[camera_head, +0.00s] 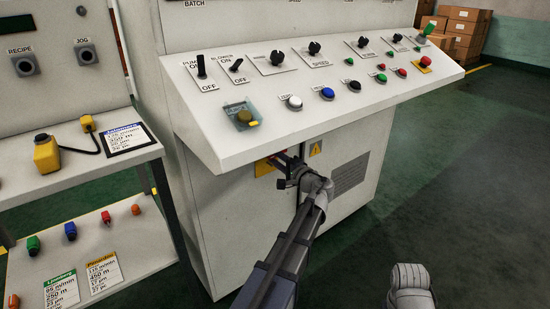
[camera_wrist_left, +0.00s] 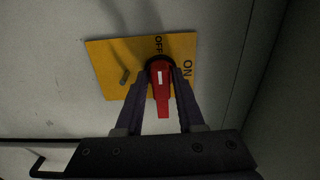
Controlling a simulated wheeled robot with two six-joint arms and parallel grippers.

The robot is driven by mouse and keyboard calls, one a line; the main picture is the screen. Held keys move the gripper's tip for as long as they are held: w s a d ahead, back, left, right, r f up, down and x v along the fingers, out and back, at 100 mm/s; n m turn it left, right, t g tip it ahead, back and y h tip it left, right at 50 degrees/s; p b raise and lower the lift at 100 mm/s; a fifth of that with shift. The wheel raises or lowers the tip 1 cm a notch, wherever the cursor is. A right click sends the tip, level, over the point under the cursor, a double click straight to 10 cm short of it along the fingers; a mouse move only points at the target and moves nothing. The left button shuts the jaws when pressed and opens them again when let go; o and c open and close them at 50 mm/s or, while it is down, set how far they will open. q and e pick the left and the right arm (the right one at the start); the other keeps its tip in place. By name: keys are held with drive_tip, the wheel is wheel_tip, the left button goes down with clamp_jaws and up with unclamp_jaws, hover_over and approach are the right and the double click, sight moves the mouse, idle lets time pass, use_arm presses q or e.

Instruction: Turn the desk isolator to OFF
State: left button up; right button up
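The desk isolator is a red rotary handle (camera_wrist_left: 161,90) on a yellow plate (camera_wrist_left: 106,66) marked OFF and ON. Its long axis and white mark line up with the OFF label at the top of the left wrist view; ON is to its right. My left gripper (camera_wrist_left: 162,71) has one finger on each side of the handle, close against its upper part. In the head view my left gripper (camera_head: 284,166) reaches the plate on the cabinet front, under the console's lip, and hides most of the handle. My right gripper is not in view; only a grey part of that arm shows.
The sloped console (camera_head: 330,120) with switches, knobs and buttons overhangs the plate. A yellow warning label (camera_head: 315,149) and a vent (camera_head: 350,175) are on the cabinet. A side bench (camera_head: 80,170) stands left. The floor at right is clear, with cardboard boxes (camera_head: 465,25) behind.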

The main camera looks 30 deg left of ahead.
use_arm(q)
drive_tip(key=shift+o, duration=1.3)
drive_tip(key=shift+d, duration=0.1)
drive_tip(key=v, duration=0.7)
drive_tip(key=shift+s+d, duration=0.15)
drive_tip(key=shift+d, duration=0.15)
drive_tip(key=s+d+f+n+g+h, duration=0.1)
drive_tip(key=s+d+f+g+h, duration=0.1)
drive_tip(key=s+d+f+h, duration=0.5)
drive_tip(key=s+d+f+g+h, duration=0.2)
drive_tip(key=s+d+f, duration=0.3)
drive_tip(key=d+f, duration=0.4)
drive_tip(key=s+d+f+g+h, duration=0.2)
drive_tip(key=s+d+f+h, duration=0.1)
drive_tip(key=s+d, duration=0.35)
drive_tip(key=s+d+f+g+h, duration=0.1)
drive_tip(key=s+d+f+h, duration=0.2)
drive_tip(key=s+d, duration=0.3)
wheel_tip(320, 180, up, 35)
drive_tip(key=d+p, duration=0.1)
drive_tip(key=p, duration=3.4)
drive_tip(key=shift+w+m, duration=0.3)
drive_tip(key=shift+w, duration=0.1)
